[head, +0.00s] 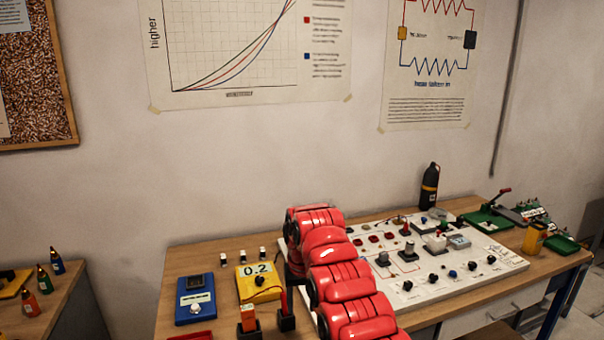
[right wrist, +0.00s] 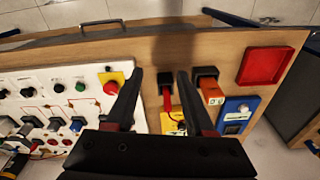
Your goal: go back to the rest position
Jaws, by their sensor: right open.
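My right arm (head: 338,280) is the red one that reaches up over the bench from the bottom of the head view. Its gripper shows in the right wrist view (right wrist: 160,80), with two dark fingers apart and nothing between them. It hangs above the bench, between the white panel and the small coloured blocks. In the head view the arm hides most of the gripper. My left gripper is in neither view.
The wooden bench (head: 220,255) carries a white circuit panel (head: 440,287), a yellow meter reading 0.2 (head: 250,290), a blue meter (head: 195,310) and an orange block (head: 249,318). A red tray (right wrist: 266,67) lies near the edge. A black bottle (head: 429,188) stands at the back.

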